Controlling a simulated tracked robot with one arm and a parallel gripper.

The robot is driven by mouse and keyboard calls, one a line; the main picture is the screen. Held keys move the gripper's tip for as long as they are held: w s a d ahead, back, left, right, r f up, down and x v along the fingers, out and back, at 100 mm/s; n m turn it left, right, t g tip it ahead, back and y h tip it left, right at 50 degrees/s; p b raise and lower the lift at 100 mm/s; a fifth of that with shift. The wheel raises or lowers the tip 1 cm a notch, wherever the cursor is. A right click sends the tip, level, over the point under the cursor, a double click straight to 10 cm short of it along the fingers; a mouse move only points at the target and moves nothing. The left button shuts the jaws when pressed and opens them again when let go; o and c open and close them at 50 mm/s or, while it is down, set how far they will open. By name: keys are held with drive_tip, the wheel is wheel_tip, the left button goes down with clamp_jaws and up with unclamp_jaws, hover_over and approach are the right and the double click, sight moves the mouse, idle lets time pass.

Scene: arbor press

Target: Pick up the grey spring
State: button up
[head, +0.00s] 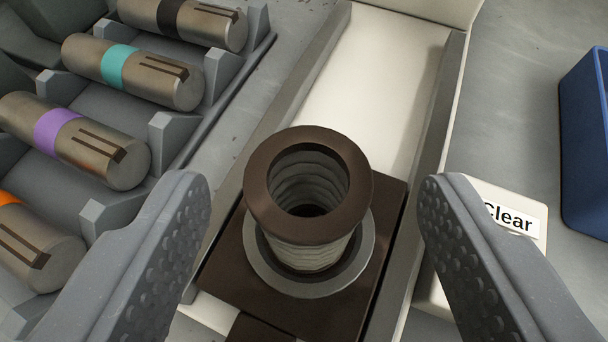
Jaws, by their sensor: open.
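A grey spring (310,255) stands upright in the middle of the head view, its coils showing below and inside a dark brown ring (262,190) at its top. A light grey ring (362,262) surrounds its lower part, on a dark brown square block (225,265). My gripper (312,190) is open, with one grey studded finger on each side of the spring. Both fingers are apart from it. The lower end of the spring is hidden.
A grey rack (180,140) at left holds several metal cylinders with coloured bands, including teal (119,66) and purple (55,128). A pale channel (375,70) runs behind the block. A "Clear" label (512,218) and a blue bin (585,140) are at right.

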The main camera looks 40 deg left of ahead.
sight(310, 224)
drive_tip(key=shift+x, duration=1.55)
drive_tip(key=c, duration=1.2)
drive_tip(key=shift+o, duration=0.2)
